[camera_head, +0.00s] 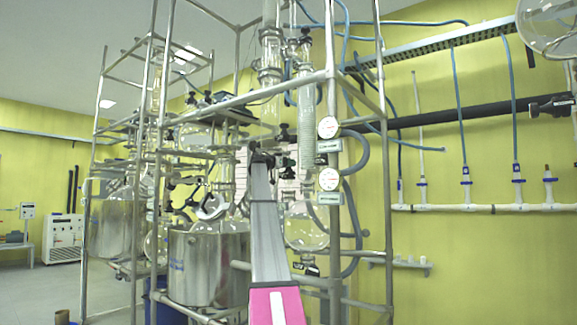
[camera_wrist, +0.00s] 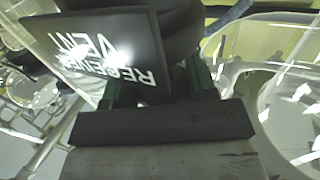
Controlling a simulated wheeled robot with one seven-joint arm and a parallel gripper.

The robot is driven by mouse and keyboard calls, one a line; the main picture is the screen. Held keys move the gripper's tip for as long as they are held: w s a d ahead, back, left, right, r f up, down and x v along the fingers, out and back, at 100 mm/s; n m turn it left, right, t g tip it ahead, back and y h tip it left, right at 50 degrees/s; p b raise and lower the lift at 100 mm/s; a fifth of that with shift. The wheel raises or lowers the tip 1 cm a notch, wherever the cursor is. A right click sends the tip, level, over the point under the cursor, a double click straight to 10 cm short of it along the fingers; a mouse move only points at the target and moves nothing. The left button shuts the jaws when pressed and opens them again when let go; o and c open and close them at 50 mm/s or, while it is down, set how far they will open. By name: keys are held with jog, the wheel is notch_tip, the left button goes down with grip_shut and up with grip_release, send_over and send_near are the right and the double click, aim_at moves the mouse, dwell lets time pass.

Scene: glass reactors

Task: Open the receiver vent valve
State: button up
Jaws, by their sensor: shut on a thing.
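A black tag lettered "RECEIVER VENT" (camera_wrist: 100,50) fills the upper left of the wrist view, tilted and upside down with a bright glare on it. Beside and behind it is a dark rounded part, the receiver vent valve's handle (camera_wrist: 185,25). My gripper (camera_wrist: 163,85) has its dark green fingers on either side of this part and is shut on it. The contact is partly hidden by the tag. In the head view my arm reaches up to the glass rig, and my gripper (camera_head: 280,160) is small there. The handle's turn angle cannot be told.
A round glass receiver flask (camera_head: 306,230) hangs right of my arm; clear glass also fills the wrist view's right side (camera_wrist: 290,95). Metal frame posts (camera_head: 334,90), gauges (camera_head: 328,127) and blue hoses (camera_head: 355,160) stand close by. A steel vessel (camera_head: 207,265) is at left.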

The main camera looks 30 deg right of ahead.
jog(key=shift+s+t, duration=0.1)
jog(key=shift+t, duration=0.2)
jog(key=n+t+y, duration=0.1)
jog(key=n+t, duration=0.2)
jog(key=t, duration=0.2)
jog(key=shift+s+n, duration=0.15)
jog(key=shift+n, duration=0.25)
jog(key=n+t+y, duration=0.2)
jog(key=t, duration=0.1)
jog(key=n+t+y, duration=0.2)
jog(key=n+t, duration=0.1)
jog(key=t, duration=0.1)
jog(key=shift+n+t+y, duration=0.3)
jog(key=shift+y, duration=0.1)
jog(key=o, duration=0.9)
jog(key=shift+w+h, duration=0.2)
jog(key=shift+h, duration=0.2)
